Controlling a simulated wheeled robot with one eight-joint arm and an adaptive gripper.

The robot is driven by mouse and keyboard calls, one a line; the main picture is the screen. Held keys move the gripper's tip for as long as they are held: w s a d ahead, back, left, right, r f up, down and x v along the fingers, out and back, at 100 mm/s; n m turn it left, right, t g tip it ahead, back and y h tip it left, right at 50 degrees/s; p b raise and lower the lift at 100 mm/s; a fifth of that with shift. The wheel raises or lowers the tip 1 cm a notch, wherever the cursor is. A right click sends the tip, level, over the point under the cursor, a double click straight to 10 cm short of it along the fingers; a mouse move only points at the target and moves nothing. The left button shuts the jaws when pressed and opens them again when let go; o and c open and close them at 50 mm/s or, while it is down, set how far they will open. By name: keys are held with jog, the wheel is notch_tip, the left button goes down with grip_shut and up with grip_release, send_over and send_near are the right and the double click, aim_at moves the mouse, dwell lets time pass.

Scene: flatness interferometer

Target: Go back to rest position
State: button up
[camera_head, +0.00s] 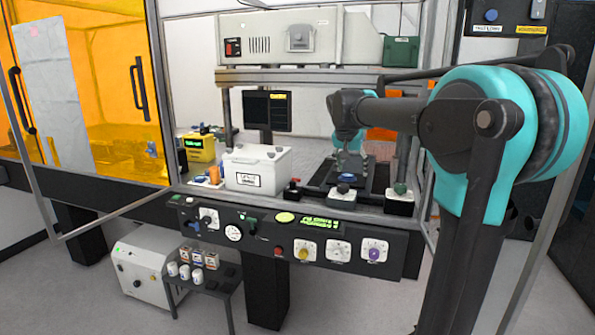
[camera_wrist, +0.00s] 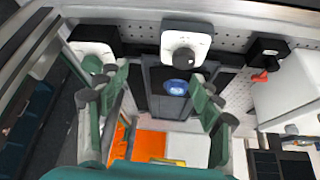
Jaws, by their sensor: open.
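My gripper (camera_wrist: 160,95) is open, with its two green fingers spread apart in the wrist view. Nothing is held between them. Below the fingers in the wrist view is a dark stage (camera_wrist: 152,78) with a round blue part (camera_wrist: 177,87) on it. A white box with a dark knob (camera_wrist: 184,50) sits beside the stage. In the head view my arm reaches from the right into the instrument's open bay, and the gripper (camera_head: 347,165) hangs over the dark stage (camera_head: 378,182). The fingertips are small there, and their exact height above the stage cannot be told.
A white box (camera_head: 256,170) stands left of the stage. A white block with a green knob (camera_head: 400,198) stands right of it. The bay has a frame post (camera_head: 226,110) and a shelf above (camera_head: 300,75). The control panel (camera_head: 300,235) runs along the front.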

jog(key=s+d+f+n+y, duration=0.1)
jog(key=s+f+n, duration=0.4)
jog(key=s+f, duration=2.5)
jog(key=shift+s+n+g+y, duration=0.3)
jog(key=shift+s+g+y, duration=0.1)
jog(key=shift+s+y, duration=0.55)
jog(key=shift+d, duration=0.1)
jog(key=shift+c, duration=0.6)
